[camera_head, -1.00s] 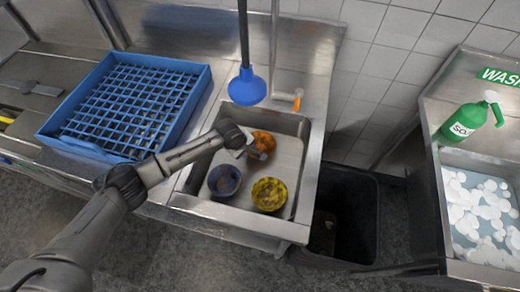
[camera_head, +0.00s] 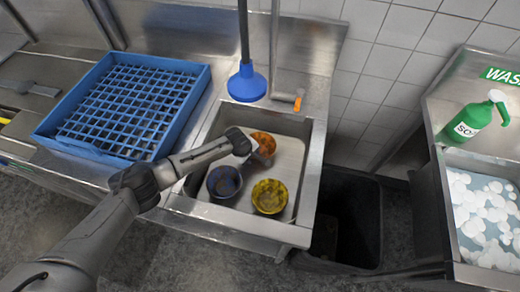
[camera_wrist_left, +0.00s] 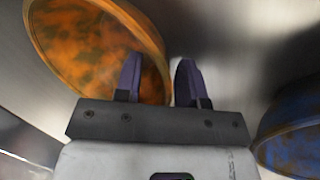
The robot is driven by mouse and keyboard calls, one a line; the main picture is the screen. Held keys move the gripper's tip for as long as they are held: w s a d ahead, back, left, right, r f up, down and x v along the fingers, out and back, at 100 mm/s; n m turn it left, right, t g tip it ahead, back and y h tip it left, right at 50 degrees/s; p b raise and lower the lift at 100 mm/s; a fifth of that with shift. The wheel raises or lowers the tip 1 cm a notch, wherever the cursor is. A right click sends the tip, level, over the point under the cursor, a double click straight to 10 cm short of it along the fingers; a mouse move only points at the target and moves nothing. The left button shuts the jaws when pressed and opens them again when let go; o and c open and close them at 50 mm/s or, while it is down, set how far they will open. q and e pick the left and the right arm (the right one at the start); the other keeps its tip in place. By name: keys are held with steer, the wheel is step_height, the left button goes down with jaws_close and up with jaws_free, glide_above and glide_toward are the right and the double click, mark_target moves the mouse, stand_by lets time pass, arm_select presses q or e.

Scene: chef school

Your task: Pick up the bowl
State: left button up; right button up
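Three bowls are in the steel sink (camera_head: 292,160): an orange one (camera_head: 264,138) at the back, a dark blue one (camera_head: 224,182) at front left, and a yellow one (camera_head: 269,197) at front right. All have dark smears. My left gripper (camera_head: 258,149) is at the orange bowl, partly covering it. In the left wrist view my left gripper (camera_wrist_left: 158,80) is open. One finger overlaps the orange bowl (camera_wrist_left: 90,45) and the other is just outside its rim. I cannot tell whether they touch it. The blue bowl (camera_wrist_left: 290,145) is at right. My right gripper is out of view.
A blue dish rack (camera_head: 200,92) stands on the counter left of the sink. A dark bin (camera_head: 352,215) is to the right, then a wash sink with a green soap bottle (camera_head: 472,120).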

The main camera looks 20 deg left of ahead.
arm_select(q)
jaws_close()
steer(key=shift+r, duration=0.15)
